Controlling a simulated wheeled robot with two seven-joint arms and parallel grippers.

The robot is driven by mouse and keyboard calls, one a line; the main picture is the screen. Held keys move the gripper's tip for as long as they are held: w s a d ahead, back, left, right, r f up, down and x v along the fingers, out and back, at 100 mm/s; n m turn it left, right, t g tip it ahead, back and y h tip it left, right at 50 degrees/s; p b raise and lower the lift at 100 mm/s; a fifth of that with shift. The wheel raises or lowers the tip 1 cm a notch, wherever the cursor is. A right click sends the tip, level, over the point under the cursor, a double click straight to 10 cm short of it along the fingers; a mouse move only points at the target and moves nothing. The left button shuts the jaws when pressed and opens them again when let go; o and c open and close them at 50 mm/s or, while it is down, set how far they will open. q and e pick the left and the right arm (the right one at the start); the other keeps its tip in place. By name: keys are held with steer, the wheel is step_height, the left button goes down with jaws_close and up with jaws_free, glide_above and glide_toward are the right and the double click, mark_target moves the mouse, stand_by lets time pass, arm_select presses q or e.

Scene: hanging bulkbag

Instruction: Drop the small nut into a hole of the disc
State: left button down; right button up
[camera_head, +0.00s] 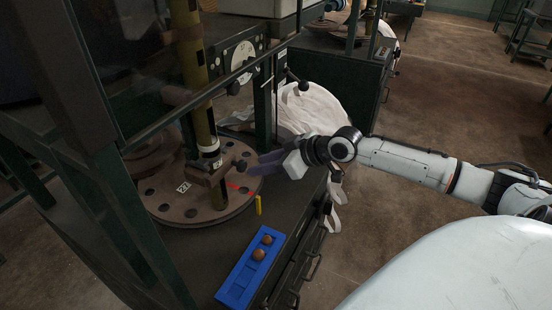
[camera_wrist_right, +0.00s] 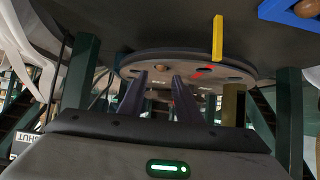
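The round brown disc (camera_head: 170,210) lies flat on the dark bench, with several holes near its rim and a red mark. It also shows in the right wrist view (camera_wrist_right: 215,62). My right gripper (camera_head: 251,166) is over the disc's right edge, its purple fingers pointing left. In the right wrist view (camera_wrist_right: 160,76) the fingers stand apart. A small dark piece shows at the fingertips in the head view; I cannot tell whether it is a nut or a fitting on the disc. Two brown nuts (camera_head: 258,254) sit in the blue tray (camera_head: 236,290). My left gripper is not in view.
A yellow upright marker (camera_head: 258,205) stands beside the disc rim, close to my right gripper. An upright post (camera_head: 195,80) rises from the disc. Green frame posts stand at left. A white bag (camera_head: 315,108) lies behind my right arm.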

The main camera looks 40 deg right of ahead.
steer(key=p+v, duration=0.3)
steer(key=v, duration=0.6)
steer(key=shift+s+r, duration=0.1)
stand_by(0.4)
